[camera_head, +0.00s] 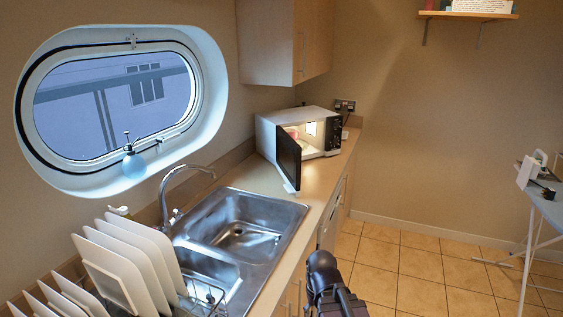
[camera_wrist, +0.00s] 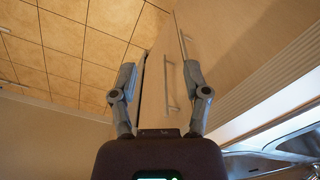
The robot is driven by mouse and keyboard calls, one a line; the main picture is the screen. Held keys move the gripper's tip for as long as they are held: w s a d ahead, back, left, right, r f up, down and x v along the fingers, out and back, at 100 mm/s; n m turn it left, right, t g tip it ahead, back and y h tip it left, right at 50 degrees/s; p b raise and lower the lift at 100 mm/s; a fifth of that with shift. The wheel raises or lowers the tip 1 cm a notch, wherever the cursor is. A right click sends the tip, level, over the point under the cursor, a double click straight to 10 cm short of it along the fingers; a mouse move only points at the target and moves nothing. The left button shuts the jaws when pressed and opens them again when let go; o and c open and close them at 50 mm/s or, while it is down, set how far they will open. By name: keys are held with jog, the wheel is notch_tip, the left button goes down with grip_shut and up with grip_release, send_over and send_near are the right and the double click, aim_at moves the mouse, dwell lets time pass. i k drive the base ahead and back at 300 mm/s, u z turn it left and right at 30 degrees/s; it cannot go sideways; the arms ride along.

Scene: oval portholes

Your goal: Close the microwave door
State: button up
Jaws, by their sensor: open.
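The white microwave (camera_head: 280,122) stands on the worktop in the far corner, below the wall cupboard. Its dark-paned door (camera_head: 288,160) stands wide open, swung out toward my head camera from the left side of the opening. The lit inside shows, with a small pinkish thing in it. In the wrist view my gripper (camera_wrist: 160,76) is open and empty, its two grey fingers spread apart, with wooden cupboard fronts beyond them. The microwave is not in the wrist view. In the head view my dark arm shows at the bottom, well short of the microwave and apart from the door.
The steel sink (camera_head: 240,232) with its curved tap (camera_head: 186,172) lies between me and the microwave. A rack with white plates (camera_head: 120,265) stands at the near left. An ironing board (camera_head: 548,203) stands at the right. The tiled floor (camera_head: 400,262) between is clear.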

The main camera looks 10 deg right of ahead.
aim_at(289, 152)
jog(key=z, duration=4.05)
jog(key=i, duration=0.1)
jog(key=u, duration=2.85)
jog(key=i, duration=0.6)
jog(key=u, duration=0.9)
